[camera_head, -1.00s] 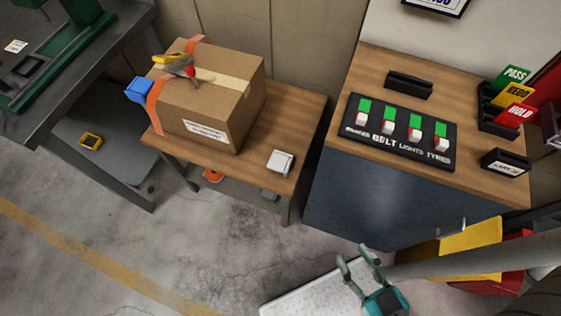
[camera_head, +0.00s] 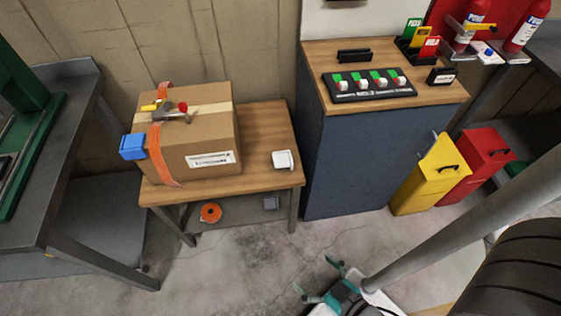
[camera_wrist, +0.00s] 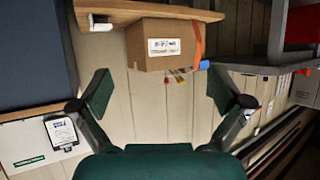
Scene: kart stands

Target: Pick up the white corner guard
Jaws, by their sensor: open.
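The white corner guard (camera_head: 283,160) sits on the right part of the small wooden table (camera_head: 266,128), near its right edge. My gripper (camera_head: 315,276) is at the bottom of the head view, low in front of the table and well apart from the guard. In the wrist view my gripper (camera_wrist: 158,82) has its fingers spread wide with nothing between them.
A cardboard box (camera_head: 212,145) with an orange strap and blue corner piece (camera_head: 132,147) fills the table's left. An orange roll (camera_head: 210,212) and grey piece (camera_head: 271,203) lie on the shelf below. A dark cabinet (camera_head: 355,160) and yellow bin (camera_head: 427,178) stand right. Floor in front is clear.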

